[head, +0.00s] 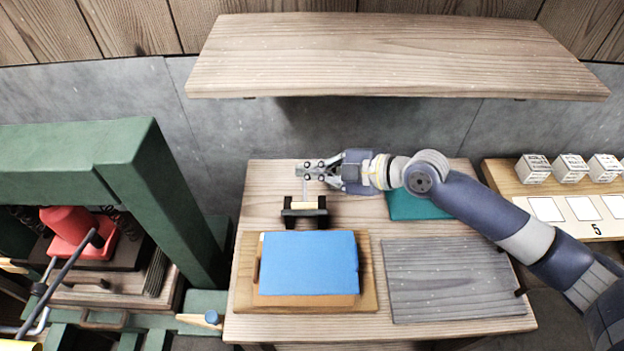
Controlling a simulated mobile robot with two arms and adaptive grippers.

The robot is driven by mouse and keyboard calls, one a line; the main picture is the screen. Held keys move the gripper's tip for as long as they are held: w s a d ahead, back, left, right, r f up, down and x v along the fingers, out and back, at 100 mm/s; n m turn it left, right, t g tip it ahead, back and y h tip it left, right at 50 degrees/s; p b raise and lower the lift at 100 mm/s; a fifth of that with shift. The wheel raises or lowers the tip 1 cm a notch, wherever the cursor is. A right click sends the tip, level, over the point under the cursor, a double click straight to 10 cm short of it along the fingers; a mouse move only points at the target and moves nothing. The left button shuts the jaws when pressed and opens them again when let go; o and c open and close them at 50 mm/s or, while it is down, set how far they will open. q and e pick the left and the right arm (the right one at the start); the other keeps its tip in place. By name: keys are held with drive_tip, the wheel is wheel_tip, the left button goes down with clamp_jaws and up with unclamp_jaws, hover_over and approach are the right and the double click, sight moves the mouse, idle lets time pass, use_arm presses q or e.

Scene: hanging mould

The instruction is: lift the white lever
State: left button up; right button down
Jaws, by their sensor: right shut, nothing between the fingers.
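My right gripper (306,171) reaches in from the right over the back of the wooden table. Its fingers are shut and empty. Just below the fingertips stands a small black stand (305,219) with a pale wooden bar (304,206) across it. A thin pale upright piece (305,188) shows between the fingertips and this stand; I cannot tell whether it touches the fingers or whether it is the white lever. At the lower left, a bent whitish bar (40,322) shows by the green press. My left gripper is not in view.
A blue sheet (309,263) lies on a wooden board (369,292) at the table's front. A grey slatted panel (455,280) lies right of it. A wooden shelf (395,60) overhangs the back. A green press (160,200) with a red block (80,250) stands left. White cubes (570,168) stand right.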

drive_tip(key=w+b, duration=0.1)
drive_tip(key=w+g+b, duration=0.1)
drive_tip(key=w+b, duration=0.1)
drive_tip(key=shift+f+m+b, duration=0.3)
drive_tip(key=shift+f+m, duration=0.1)
drive_tip(key=shift+r, duration=0.1)
